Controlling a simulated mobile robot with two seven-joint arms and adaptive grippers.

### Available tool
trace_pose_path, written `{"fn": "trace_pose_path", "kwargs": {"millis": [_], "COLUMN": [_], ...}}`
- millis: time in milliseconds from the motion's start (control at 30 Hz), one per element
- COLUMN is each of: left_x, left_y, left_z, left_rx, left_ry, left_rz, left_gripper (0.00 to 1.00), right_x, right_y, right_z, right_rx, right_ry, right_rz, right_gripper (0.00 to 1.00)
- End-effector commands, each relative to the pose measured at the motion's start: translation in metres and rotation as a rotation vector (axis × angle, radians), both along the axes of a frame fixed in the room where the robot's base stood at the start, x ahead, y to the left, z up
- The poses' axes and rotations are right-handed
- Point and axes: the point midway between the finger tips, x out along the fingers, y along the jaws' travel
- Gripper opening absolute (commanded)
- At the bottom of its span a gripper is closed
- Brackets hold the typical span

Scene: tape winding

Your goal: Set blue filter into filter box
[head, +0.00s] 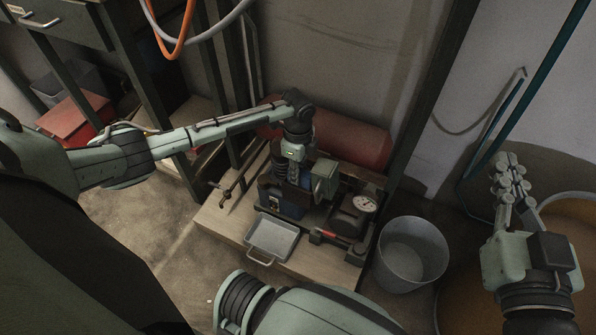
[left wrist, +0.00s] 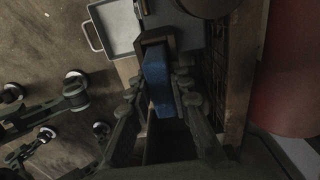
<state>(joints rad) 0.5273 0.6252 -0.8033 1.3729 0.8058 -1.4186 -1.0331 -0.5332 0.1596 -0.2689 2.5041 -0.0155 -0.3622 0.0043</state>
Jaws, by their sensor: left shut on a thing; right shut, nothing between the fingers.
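My left gripper (head: 296,172) points down over the machine on the low bench and is shut on the blue filter (left wrist: 158,80). In the left wrist view its two fingers stand on either side of the filter. The far end of the filter meets a dark, open-topped frame (left wrist: 150,40), which looks like part of the filter box; how deep the filter sits in it is hidden. Blue also shows below the gripper in the head view (head: 284,208), partly covered. My right gripper (head: 510,178) is shut and empty at the far right, away from the bench.
A metal tray (head: 272,239) lies at the bench's front edge. A pressure gauge (head: 366,203) is right of the gripper, with a red cylinder (head: 358,145) behind. A grey bucket (head: 412,254) stands right of the bench. A dark post rises behind the bucket.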

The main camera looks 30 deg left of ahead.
Motion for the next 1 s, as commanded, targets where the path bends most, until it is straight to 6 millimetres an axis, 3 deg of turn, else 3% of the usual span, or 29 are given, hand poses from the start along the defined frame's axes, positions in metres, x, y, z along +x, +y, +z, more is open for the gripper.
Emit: {"fn": "trace_pose_path", "kwargs": {"millis": [733,767,933,1000], "left_x": [0.0,0.0,0.0,0.0], "left_y": [0.0,0.0,0.0,0.0], "left_z": [-0.011,-0.01,-0.01,-0.01], "left_rx": [0.0,0.0,0.0,0.0], "left_ry": [0.0,-0.001,0.0,0.0], "left_rz": [-0.001,-0.001,0.0,0.0], "left_gripper": [0.0,0.23,0.44,0.44], "right_x": [0.0,0.0,0.0,0.0], "right_y": [0.0,0.0,0.0,0.0], "right_z": [-0.001,-0.001,-0.001,-0.001], "right_rx": [-0.001,-0.001,-0.001,-0.001], "right_ry": [0.0,0.0,0.001,0.001], "right_rz": [0.0,0.0,0.0,0.0], "right_gripper": [0.0,0.0,0.0,0.0]}}
